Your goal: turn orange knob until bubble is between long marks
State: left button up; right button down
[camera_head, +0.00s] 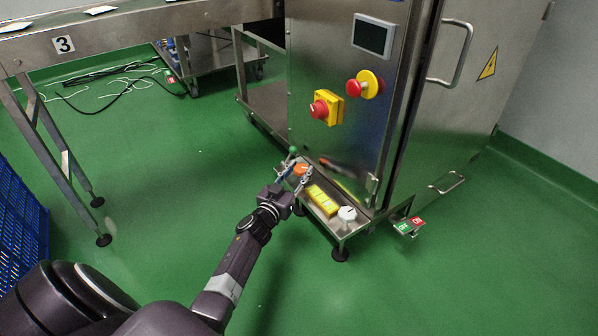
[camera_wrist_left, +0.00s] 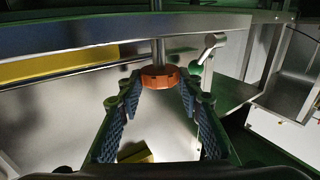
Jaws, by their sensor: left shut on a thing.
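The orange knob (camera_head: 300,169) is at the low metal shelf at the foot of the steel machine. My left gripper (camera_head: 298,174) is at it. In the left wrist view the orange knob (camera_wrist_left: 160,77) sits under a metal rod, between the blue-padded fingertips of my left gripper (camera_wrist_left: 161,83), which are shut on its sides. A yellow block (camera_head: 322,201), possibly the level, lies on the shelf beside the gripper. No bubble or marks can be made out in either view. My right gripper is not in view.
The machine's front (camera_head: 335,95) rises behind the knob, with a red and yellow switch (camera_head: 326,108) and a screen (camera_head: 373,37). A white round part (camera_head: 347,213) stands at the shelf's right end. Green floor left of the shelf is open. A blue crate (camera_head: 20,225) is far left.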

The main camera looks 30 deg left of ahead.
pick_arm(q)
jog(key=shift+a+h, duration=0.1)
jog(key=shift+h, duration=0.2)
jog(key=shift+c, duration=0.2)
jog(key=shift+a+m+h+p, duration=0.15)
jog(key=shift+m+h+p, duration=0.35)
jog(key=shift+m+h, duration=0.3)
jog(key=h, duration=0.1)
jog(key=m+h, duration=0.1)
jog(key=shift+a+h, duration=0.2)
jog(key=shift+h, duration=0.1)
jog(key=m+h+b, duration=0.1)
jog(key=b, duration=0.1)
jog(key=m+g+h+b, duration=0.1)
jog(key=h+b, duration=0.1)
jog(key=m+h+b, duration=0.2)
jog(key=shift+w+a+f+g, duration=0.1)
jog(key=shift+a+f+g, duration=0.1)
jog(key=shift+f+g, duration=0.1)
jog(key=shift+w+r+m+g+h+b, duration=0.15)
jog(key=shift+m+g+h+b, duration=0.35)
jog(key=shift+h+b, duration=0.35)
jog(key=shift+s+r+m+g+h+b, duration=0.15)
jog(key=shift+m+g+h+b, duration=0.25)
jog(key=shift+m+h+b, duration=0.3)
jog(key=shift+w, duration=0.1)
jog(key=o, duration=1.2)
jog(key=shift+c, duration=0.2)
